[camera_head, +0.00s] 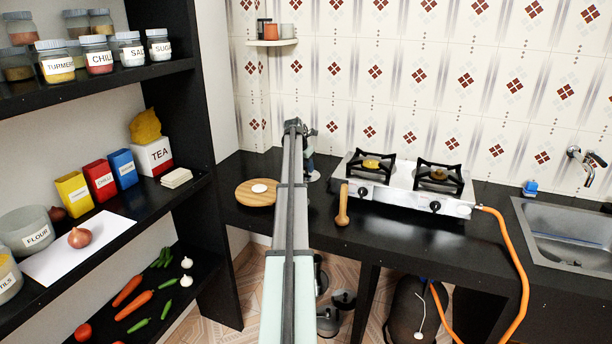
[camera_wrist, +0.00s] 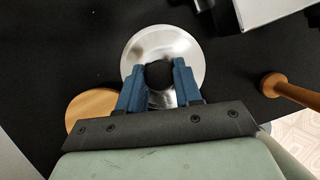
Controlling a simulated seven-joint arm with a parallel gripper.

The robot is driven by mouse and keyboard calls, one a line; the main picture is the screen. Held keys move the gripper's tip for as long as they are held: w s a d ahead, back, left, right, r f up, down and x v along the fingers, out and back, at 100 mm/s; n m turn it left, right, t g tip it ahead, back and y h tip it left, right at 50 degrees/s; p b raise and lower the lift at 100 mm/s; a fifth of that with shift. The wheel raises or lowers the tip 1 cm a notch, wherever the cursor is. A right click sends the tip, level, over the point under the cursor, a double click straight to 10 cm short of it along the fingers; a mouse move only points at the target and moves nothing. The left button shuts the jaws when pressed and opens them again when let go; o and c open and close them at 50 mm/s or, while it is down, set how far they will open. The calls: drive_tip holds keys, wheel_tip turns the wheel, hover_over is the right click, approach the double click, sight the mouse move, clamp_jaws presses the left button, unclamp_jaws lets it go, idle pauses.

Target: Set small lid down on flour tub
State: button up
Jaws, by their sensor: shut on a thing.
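The small lid (camera_wrist: 165,42) is a round, shiny metal disc with a black knob (camera_wrist: 159,75). In the wrist view my gripper (camera_wrist: 160,80) has its blue fingers on either side of the knob and is shut on it. In the head view the lid's pale edge (camera_head: 314,176) shows just right of my arm, which hides most of it. I cannot tell whether the lid rests on the black counter or hangs just above it. The flour tub (camera_head: 25,232) is a clear round container labelled FLOUR on the middle shelf at far left, well away from my gripper.
The two-burner stove (camera_head: 400,190) stands further right. An onion (camera_head: 79,237) sits near the flour tub. The shelf above (camera_head: 95,75) limits height there.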

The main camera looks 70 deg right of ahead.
drive_tip(key=shift+w+r, duration=0.25)
drive_tip(key=shift+r, duration=0.15)
drive_tip(key=shift+w+a+r, duration=0.3)
drive_tip(key=shift+w+a, duration=0.1)
drive_tip(key=shift+a, duration=0.1)
drive_tip(key=shift+w+a+r, duration=0.25)
drive_tip(key=shift+w+a, duration=0.15)
drive_tip(key=shift+a, duration=0.1)
drive_tip(key=s+a, duration=0.2)
drive_tip(key=a, duration=0.9)
drive_tip(key=shift+s+a, duration=0.25)
drive_tip(key=shift+s, duration=0.15)
drive_tip(key=shift+f, duration=0.2)
drive_tip(key=shift+f, duration=2.75)
drive_tip(key=shift+f, duration=0.3)
